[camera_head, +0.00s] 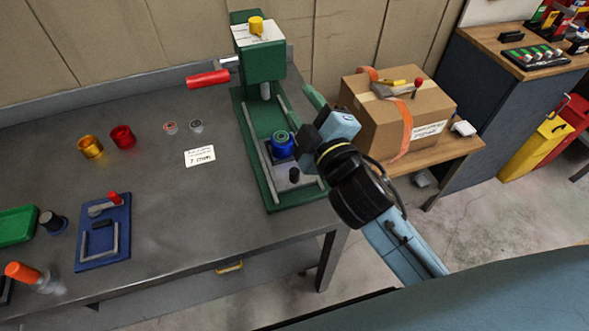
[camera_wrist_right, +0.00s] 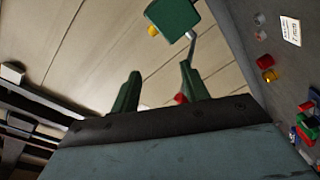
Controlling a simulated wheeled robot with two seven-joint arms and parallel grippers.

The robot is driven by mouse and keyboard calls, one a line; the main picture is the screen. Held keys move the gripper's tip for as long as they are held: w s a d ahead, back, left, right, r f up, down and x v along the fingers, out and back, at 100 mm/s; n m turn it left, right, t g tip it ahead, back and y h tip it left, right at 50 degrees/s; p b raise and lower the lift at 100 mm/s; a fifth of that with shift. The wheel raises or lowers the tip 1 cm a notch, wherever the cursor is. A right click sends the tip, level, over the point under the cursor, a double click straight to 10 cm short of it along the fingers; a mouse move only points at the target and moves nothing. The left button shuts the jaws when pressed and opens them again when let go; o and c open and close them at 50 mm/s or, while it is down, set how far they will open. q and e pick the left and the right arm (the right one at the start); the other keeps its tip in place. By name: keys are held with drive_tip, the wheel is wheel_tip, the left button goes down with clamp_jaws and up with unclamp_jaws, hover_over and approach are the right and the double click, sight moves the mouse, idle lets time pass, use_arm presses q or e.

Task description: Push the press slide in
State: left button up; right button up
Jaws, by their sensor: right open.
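The green press (camera_head: 264,60) stands at the back of the grey bench, with its ram (camera_head: 265,90) above the base. Its grey slide (camera_head: 286,180) lies between two rails (camera_head: 254,145), carrying a blue round holder (camera_head: 283,145) with a green ring-like top. The holder sits in front of the ram, towards me. A black knob (camera_head: 294,175) stands at the slide's near end. My right gripper (camera_head: 312,97) is to the right of the press and above its base, apart from the knob. Its green fingers are open and empty in the right wrist view (camera_wrist_right: 157,80). My left gripper is not in view.
The press lever's red handle (camera_head: 208,79) sticks out left. A cardboard box (camera_head: 400,118) stands on a wooden table close right of my right arm. Gold (camera_head: 90,147) and red (camera_head: 123,137) cups, a card (camera_head: 199,156) and a blue fixture (camera_head: 104,235) are left on the bench.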

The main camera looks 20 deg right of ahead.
drive_tip(key=s+a+r+n+g+y, duration=0.1)
drive_tip(key=a+r+n+y, duration=1.15)
drive_tip(key=n, duration=0.55)
drive_tip(key=s+a+f+n+g+y, duration=0.2)
drive_tip(key=s+a+n+g+y, duration=0.35)
drive_tip(key=n+g, duration=0.7)
drive_tip(key=n+g+h, duration=0.5)
drive_tip(key=n+h, duration=1.5)
hover_over(294, 171)
wheel_tip(294, 171, down, 17)
drive_tip(key=shift+m, duration=0.25)
wheel_tip(294, 171, down, 13)
drive_tip(key=shift+f+p, duration=0.1)
drive_tip(key=shift+p, duration=0.5)
clamp_jaws()
